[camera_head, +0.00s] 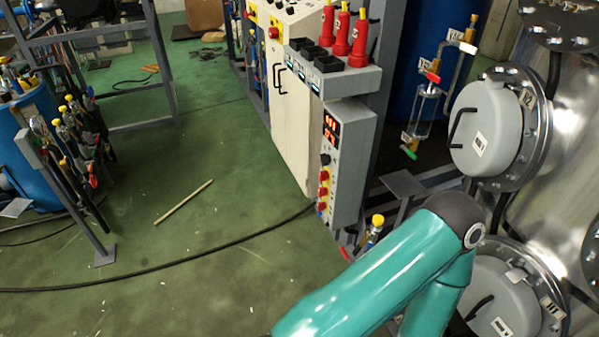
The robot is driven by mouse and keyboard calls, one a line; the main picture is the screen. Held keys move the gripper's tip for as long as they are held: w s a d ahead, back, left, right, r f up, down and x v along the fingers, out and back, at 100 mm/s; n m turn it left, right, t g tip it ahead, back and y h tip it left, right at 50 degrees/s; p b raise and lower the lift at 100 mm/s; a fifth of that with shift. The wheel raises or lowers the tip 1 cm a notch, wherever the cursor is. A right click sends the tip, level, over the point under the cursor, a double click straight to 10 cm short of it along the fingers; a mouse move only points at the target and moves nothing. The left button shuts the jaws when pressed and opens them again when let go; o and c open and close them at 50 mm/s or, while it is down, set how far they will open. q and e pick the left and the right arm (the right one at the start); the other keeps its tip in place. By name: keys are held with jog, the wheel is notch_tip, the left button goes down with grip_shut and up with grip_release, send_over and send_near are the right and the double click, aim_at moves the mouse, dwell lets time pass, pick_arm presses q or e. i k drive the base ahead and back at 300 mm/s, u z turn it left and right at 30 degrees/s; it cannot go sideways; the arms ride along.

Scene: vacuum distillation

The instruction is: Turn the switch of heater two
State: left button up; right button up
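A grey control box (345,165) with a lit red two-line display (331,128) stands right of the middle. Its front carries a black knob (325,159) and a column of red switches on yellow plates, with the upper one (324,176), the middle one (323,191) and the lower one (321,206). I cannot read which switch is for heater two. A teal arm link of mine rises from the bottom edge to a dark elbow joint, right of and in front of the box. Neither gripper shows in this view.
A steel vessel with a round grey upper cover (487,128) and a lower cover (490,285) fills the right side. A cream cabinet (293,125) stands behind the box. A black cable (230,243) and a stick (183,202) lie on open green floor.

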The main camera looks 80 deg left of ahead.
aim_at(323, 190)
jog(key=z, duration=1.5)
jog(key=i, duration=0.1)
jog(key=u, duration=2.75)
jog(key=i, duration=0.25)
jog(key=u, duration=1.95)
jog(key=k, duration=0.5)
jog(key=z, duration=0.95)
jog(key=i, duration=0.3)
jog(key=u, duration=0.2)
